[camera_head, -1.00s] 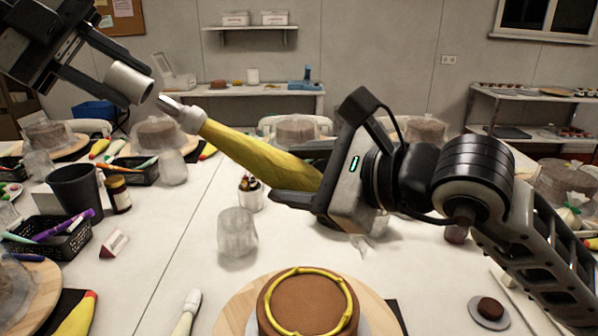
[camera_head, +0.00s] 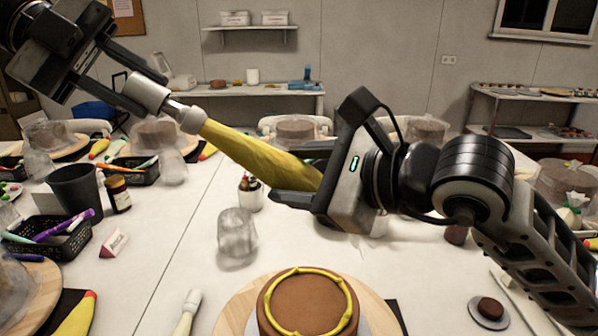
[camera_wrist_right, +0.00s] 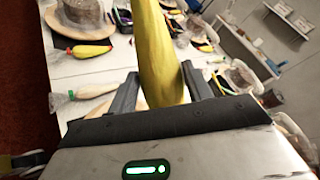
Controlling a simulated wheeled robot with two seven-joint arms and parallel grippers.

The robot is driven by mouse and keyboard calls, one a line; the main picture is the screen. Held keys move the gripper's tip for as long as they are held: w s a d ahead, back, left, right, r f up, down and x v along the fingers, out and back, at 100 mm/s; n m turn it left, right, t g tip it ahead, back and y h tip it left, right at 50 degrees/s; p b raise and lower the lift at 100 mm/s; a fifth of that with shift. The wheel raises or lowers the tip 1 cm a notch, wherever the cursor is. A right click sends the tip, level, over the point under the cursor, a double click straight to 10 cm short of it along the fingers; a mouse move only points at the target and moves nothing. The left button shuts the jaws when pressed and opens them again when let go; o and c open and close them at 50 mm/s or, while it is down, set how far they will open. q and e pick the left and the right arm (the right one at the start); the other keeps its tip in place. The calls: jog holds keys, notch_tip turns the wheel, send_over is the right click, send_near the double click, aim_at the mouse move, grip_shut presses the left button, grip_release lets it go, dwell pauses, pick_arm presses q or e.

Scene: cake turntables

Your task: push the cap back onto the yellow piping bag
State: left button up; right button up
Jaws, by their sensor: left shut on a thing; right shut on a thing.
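The yellow piping bag (camera_head: 250,152) is held in the air in the head view, tilted, with its white collar and metal tip pointing up and left. My right gripper (camera_head: 298,178) is shut on its wide lower end. The bag also shows between the fingers in the right wrist view (camera_wrist_right: 161,60). The grey-white cap (camera_head: 146,91) is a short cylinder in my left gripper (camera_head: 138,88), which is shut on it. The cap's open end faces the metal tip (camera_head: 175,108). The tip's point is hidden at or inside the cap's mouth; how deep I cannot tell.
Below the bag, a brown cake with a yellow ring (camera_head: 306,303) stands on a wooden turntable. The air around the bag is free.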

pick_arm(q)
jog(key=shift+x, duration=1.4)
dwell(1.2)
jog(key=shift+v, duration=4.1)
jog(key=shift+d+f+m, duration=0.2)
jog(key=shift+d+f, duration=0.2)
jog(key=shift+d, duration=0.2)
jog(key=shift+d+f+m, duration=0.2)
jog(key=shift+d+f, duration=0.2)
jog(key=shift+d, duration=0.15)
jog(key=shift+w+d+f, duration=0.1)
jog(key=shift+d+f, duration=0.1)
jog(key=shift+d, duration=0.1)
jog(key=shift+x, duration=1.05)
